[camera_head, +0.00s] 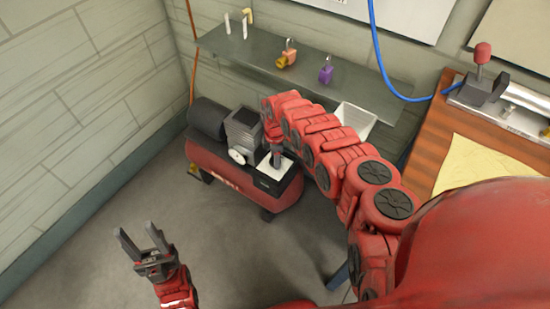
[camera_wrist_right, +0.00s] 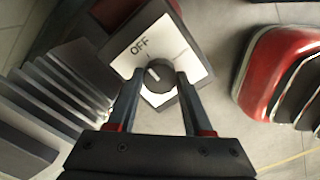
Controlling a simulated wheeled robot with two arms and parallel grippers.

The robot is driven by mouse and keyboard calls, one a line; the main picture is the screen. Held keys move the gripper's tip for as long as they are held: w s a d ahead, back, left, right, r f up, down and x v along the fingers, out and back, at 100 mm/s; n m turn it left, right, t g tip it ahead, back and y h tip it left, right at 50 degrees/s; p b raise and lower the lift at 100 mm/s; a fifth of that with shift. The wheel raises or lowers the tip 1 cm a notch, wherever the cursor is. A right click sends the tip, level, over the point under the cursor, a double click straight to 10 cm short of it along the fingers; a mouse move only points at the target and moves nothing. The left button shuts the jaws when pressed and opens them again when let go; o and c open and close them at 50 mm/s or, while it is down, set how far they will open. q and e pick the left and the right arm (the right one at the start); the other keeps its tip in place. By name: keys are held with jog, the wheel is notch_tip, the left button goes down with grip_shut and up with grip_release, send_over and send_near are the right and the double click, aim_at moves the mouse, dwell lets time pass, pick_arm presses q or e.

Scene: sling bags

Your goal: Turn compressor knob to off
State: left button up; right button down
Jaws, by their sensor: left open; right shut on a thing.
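The red and black compressor (camera_head: 226,180) stands on the floor near the wall. Its control box has a white face plate (camera_wrist_right: 190,50) with "OFF" printed on it and a round black knob (camera_wrist_right: 159,75) with a white mark. The mark points up-left, roughly toward the OFF text. My right gripper (camera_wrist_right: 158,80) is closed around the knob, one finger on each side. In the head view my right gripper (camera_head: 275,158) reaches down to the box and hides the knob. My left gripper (camera_head: 142,240) is open and empty over bare floor at the lower left.
A grey shelf (camera_head: 330,72) with padlocks and small items runs along the wall above the compressor. A wooden table (camera_head: 440,150) with a yellow paper and a blue hose stands at the right. A white bin (camera_head: 355,120) is behind my right arm. The floor at left is clear.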

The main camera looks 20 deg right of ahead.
jog(key=shift+c, duration=1.5)
grip_release()
notch_tip(320, 180, up, 17)
jog(key=p, duration=0.3)
jog(key=shift+r, duration=0.2)
